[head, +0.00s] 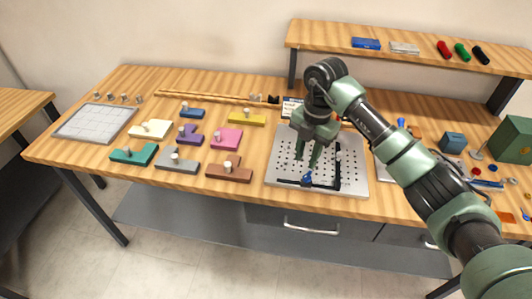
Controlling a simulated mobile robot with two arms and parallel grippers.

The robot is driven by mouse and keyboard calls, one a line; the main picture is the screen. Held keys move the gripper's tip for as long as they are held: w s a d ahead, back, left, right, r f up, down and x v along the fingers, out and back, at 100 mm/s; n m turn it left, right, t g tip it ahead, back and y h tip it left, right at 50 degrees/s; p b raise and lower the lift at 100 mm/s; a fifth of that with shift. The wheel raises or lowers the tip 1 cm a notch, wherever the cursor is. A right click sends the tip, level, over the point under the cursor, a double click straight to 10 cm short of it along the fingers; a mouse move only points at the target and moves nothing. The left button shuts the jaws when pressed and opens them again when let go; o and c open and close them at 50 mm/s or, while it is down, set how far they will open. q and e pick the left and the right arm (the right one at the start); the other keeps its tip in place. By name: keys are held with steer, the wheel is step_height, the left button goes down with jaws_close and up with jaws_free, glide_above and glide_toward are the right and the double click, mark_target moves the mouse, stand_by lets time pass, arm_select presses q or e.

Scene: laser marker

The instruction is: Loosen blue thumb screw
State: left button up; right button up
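The blue thumb screw (307,178) is small and sits at the black bar along the front of the perforated metal plate (353,183). My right gripper (307,160) hangs over the plate with its fingers pointing down and apart. It looks empty, and its tips are a little behind and above the blue thumb screw. I cannot tell the exact height of the tips over the plate. The gripper and wrist hide part of the plate's back area. My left gripper is not in view.
Several coloured blocks with pale knobs, such as the brown one (229,173), lie left of the plate. A grey gridded board (95,122) is at the far left. A shelf (420,57) stands behind. A green box (513,140) and small parts crowd the right.

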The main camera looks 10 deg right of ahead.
mark_target(308, 174)
steer(key=shift+w+d+r+h, duration=0.3)
steer(key=shift+d+r+h, duration=0.1)
steer(key=shift+d+h, duration=0.15)
steer(key=shift+s+d+f+p, duration=0.15)
steer(key=shift+f+p, duration=0.15)
steer(key=shift+f, duration=0.35)
steer(key=shift+s+d+f+p, duration=0.1)
steer(key=shift+f+p, duration=0.2)
steer(key=shift+f, duration=0.3)
step_height(308, 174, down, 4)
steer(key=shift+w+a+r+p, duration=0.1)
steer(key=shift+r+p, duration=0.1)
steer(key=shift+p, duration=0.25)
steer(key=shift+f, duration=0.55)
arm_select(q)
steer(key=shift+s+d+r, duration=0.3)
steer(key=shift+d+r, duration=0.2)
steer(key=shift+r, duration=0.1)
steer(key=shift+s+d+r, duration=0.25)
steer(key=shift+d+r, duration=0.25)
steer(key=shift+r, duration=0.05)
arm_select(e)
jaws_close()
